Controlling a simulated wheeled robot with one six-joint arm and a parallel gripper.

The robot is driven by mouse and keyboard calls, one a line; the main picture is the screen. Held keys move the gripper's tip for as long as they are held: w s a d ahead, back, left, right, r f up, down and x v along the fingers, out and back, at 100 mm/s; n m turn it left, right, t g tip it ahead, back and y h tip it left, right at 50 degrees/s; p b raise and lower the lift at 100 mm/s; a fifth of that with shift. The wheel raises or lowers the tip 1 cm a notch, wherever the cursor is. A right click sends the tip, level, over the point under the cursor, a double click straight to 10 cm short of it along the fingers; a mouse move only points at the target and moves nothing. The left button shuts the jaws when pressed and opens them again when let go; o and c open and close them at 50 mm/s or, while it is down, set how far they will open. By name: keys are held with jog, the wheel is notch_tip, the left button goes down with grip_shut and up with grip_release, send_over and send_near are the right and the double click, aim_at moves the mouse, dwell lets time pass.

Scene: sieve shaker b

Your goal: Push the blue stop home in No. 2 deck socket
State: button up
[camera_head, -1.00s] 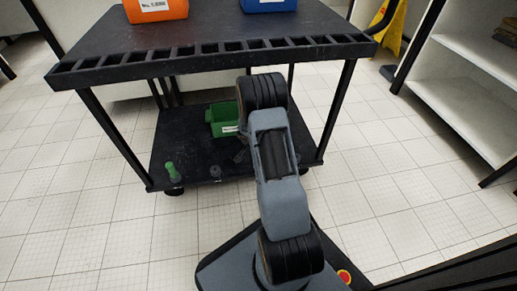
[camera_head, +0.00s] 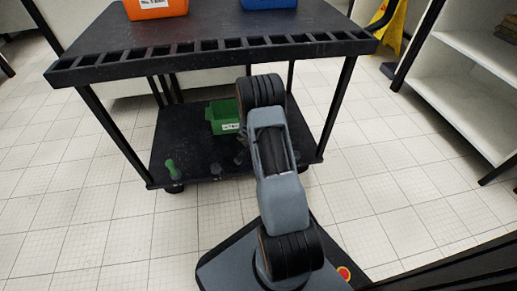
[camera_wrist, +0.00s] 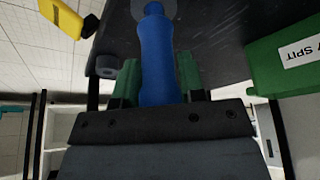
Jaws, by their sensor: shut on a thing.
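The blue stop (camera_wrist: 158,62) shows in the wrist view, held between the green fingers of my gripper (camera_wrist: 157,78). Its far end meets a grey ring-shaped socket (camera_wrist: 168,8) at the top edge of the picture. I cannot tell how deep it sits. Another grey socket (camera_wrist: 107,66) is on the dark deck to the left. In the head view my arm hides the gripper and the blue stop. A green stop (camera_head: 171,168) stands at the left of the lower deck (camera_head: 195,145), and a low grey socket (camera_head: 217,170) is to its right.
A green bin (camera_head: 222,117) stands on the lower deck, close on the right in the wrist view (camera_wrist: 285,62). The cart's upper shelf (camera_head: 210,62) overhangs the deck, with legs at its corners. A yellow sign (camera_wrist: 68,18) is beyond the deck.

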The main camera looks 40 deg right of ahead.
jog(key=shift+f, duration=0.8)
jog(key=o, duration=1)
jog(key=shift+r, duration=0.1)
jog(key=p+v, duration=0.5)
jog(key=v, duration=0.8)
jog(key=shift+s+a+r, duration=0.1)
jog(key=shift+r, duration=0.2)
jog(key=shift+s, duration=0.1)
